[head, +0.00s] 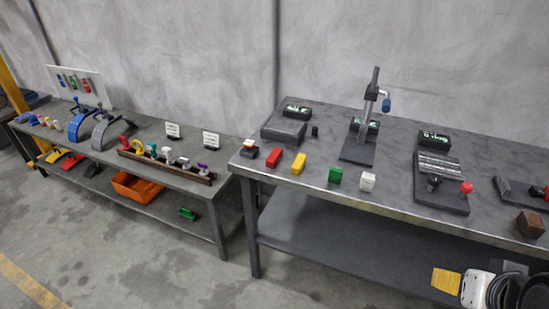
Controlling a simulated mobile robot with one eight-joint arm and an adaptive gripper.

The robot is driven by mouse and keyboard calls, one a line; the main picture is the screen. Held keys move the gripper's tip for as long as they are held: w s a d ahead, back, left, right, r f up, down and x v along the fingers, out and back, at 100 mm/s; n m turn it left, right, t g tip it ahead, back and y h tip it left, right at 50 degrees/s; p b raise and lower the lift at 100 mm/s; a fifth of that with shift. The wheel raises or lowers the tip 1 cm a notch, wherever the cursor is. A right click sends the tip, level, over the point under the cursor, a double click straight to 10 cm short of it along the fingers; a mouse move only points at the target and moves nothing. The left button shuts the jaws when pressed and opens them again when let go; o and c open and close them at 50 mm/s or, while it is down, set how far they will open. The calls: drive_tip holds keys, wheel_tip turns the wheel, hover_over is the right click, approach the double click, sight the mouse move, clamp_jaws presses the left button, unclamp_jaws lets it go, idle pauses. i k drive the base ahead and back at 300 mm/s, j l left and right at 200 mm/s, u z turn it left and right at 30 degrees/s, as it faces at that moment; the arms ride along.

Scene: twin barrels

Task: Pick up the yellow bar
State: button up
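The yellow bar (299,164) is a small yellow block near the front edge of the right-hand table. It stands between a red block (273,157) and a green block (335,176), apart from both. A white and black part at the bottom right corner looks like part of my arm. No gripper fingers can be made out, and nothing touches the yellow bar.
The right-hand table (395,205) also carries a white block (367,182), a dark stand (367,120) behind and a dark plate with knobs (440,185). A yellow square piece (446,281) shows low at right. The left-hand bench (160,179) holds several tools.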

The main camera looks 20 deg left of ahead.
sight(297, 165)
drive_tip(key=j+z, duration=0.2)
drive_tip(key=j, duration=0.2)
drive_tip(key=k+j+z, duration=0.2)
drive_tip(key=j, duration=0.2)
drive_tip(key=j+z, duration=0.25)
drive_tip(key=j, duration=0.15)
drive_tip(key=k+j+z, duration=0.2)
drive_tip(key=j, duration=0.15)
drive_tip(key=k+j+z, duration=0.2)
drive_tip(key=j, duration=0.1)
